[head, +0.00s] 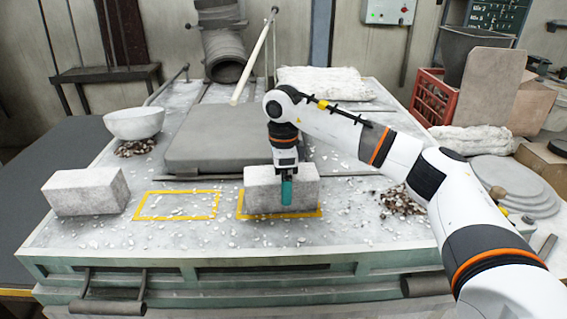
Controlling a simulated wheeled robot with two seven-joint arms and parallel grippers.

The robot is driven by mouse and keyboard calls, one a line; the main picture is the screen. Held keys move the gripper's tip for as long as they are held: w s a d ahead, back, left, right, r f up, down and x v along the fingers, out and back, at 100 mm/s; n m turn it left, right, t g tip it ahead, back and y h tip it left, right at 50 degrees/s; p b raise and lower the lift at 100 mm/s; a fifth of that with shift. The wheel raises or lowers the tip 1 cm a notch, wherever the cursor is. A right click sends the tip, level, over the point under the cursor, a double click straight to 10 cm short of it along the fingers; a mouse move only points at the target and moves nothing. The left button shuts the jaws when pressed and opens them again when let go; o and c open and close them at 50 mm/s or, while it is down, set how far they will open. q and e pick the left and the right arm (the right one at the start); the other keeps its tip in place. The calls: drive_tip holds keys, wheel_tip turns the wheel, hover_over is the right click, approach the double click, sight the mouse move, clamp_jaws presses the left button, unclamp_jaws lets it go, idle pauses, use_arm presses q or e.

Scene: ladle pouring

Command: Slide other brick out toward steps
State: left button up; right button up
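One pale stone brick (262,190) sits inside the right yellow outline (308,213) on the platform. Another brick (85,192) rests at the platform's left, outside the empty left yellow outline (150,206). My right gripper (287,190) reaches down over the right brick. One teal finger lies in front of its near face; the other finger is hidden, so I cannot tell whether it is shut on the brick. My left gripper is not in view.
A dark slab (215,140) lies behind the bricks. A white bowl (134,124) stands at the back left over brown rubble. Pale chips litter the platform (200,238). A red crate (440,98) and stacked round stepped discs (515,187) are at the right.

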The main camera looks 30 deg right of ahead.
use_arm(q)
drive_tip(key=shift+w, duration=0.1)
use_arm(e)
drive_tip(key=shift+f, duration=0.2)
drive_tip(key=c, duration=1.7)
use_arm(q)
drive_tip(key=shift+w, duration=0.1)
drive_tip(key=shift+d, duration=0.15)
